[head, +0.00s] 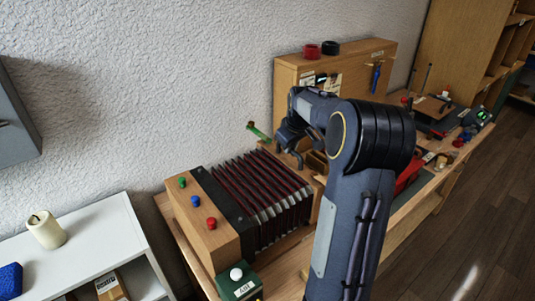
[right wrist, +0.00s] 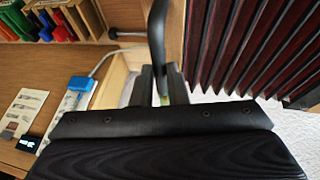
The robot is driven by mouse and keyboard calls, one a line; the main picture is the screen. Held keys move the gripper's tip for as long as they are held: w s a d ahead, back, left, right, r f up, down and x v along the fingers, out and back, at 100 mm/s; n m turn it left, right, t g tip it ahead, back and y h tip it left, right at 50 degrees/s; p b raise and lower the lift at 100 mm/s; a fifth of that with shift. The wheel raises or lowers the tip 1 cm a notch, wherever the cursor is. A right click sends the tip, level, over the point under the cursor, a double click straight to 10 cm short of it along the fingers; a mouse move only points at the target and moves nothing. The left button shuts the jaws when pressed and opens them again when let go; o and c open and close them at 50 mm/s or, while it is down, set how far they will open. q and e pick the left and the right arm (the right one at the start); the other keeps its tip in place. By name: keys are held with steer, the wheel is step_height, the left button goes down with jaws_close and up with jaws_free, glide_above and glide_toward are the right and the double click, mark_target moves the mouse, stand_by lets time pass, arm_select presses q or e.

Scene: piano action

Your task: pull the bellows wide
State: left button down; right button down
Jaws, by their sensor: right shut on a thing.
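The bellows (head: 265,190), with dark red pleats and pale metal edges, lie between two wooden end blocks. The left block (head: 205,220) carries green, blue and red buttons. The right block (head: 318,185) is partly hidden by my right arm. The pleats stand spread apart, and they also show at the right of the right wrist view (right wrist: 245,45). My right gripper (head: 294,150) is at the right end of the bellows. In the right wrist view its fingers (right wrist: 160,88) are closed around a dark curved handle (right wrist: 157,40) beside the wooden end block. My left gripper is out of view.
A green box with a white button (head: 238,280) stands in front of the left block. A wooden cabinet (head: 345,65) with red and black rings on top stands behind. A white shelf (head: 90,240) with a candle is at left. Tools clutter the bench at right.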

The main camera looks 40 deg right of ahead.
steer(key=s+d+p, duration=0.1)
steer(key=d, duration=0.9)
steer(key=shift+d+p, duration=0.3)
steer(key=shift+p, duration=0.05)
steer(key=shift+s, duration=0.1)
steer(key=c, duration=1.4)
jaws_free()
steer(key=shift+a, duration=0.15)
steer(key=shift+c, duration=0.2)
steer(key=b+v, duration=0.1)
steer(key=v, duration=0.6)
steer(key=shift+s+r, duration=0.15)
steer(key=shift+r, duration=0.2)
steer(key=shift+a, duration=0.2)
